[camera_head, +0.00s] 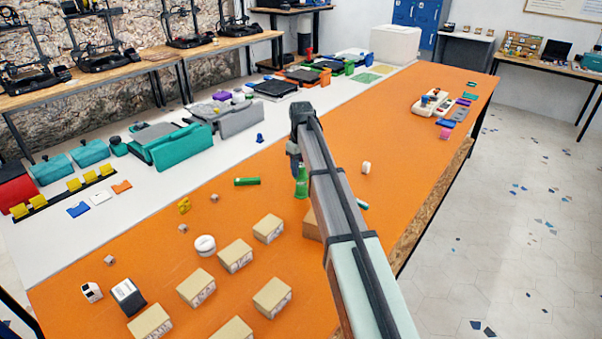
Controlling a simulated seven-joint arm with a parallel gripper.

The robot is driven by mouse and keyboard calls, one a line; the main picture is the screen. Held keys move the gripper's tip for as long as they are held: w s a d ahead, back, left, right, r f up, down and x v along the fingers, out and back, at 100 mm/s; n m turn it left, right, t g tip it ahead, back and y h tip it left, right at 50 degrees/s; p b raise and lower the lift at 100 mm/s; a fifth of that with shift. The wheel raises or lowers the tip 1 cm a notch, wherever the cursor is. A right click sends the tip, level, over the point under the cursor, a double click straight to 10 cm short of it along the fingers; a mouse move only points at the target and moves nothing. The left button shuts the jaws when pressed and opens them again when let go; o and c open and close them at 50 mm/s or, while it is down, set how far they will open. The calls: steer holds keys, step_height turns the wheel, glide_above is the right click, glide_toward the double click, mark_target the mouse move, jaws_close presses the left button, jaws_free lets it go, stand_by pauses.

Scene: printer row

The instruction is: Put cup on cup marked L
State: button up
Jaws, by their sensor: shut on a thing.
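My gripper (296,163) points down over the orange table, at the end of my arm. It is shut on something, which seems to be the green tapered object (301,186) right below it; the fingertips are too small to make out. I cannot tell whether this object touches the table. A small white cup-like thing (366,167) stands to the right of my arm. A round white thing (204,245) lies at the left among boxes. No letter L can be read on any of them.
Several cardboard boxes (236,256) stand at the front left. A green cylinder (247,181) lies left of my gripper. A teal case (180,148) and a grey case (238,120) are on the white strip behind. The orange table (400,120) is mostly clear beyond my arm.

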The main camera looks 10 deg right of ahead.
mark_target(301, 165)
steer(key=shift+f, duration=1.1)
steer(key=shift+f, duration=0.15)
steer(key=o, duration=1)
steer(key=shift+o, duration=0.2)
step_height(301, 165, up, 12)
steer(key=shift+r, duration=0.2)
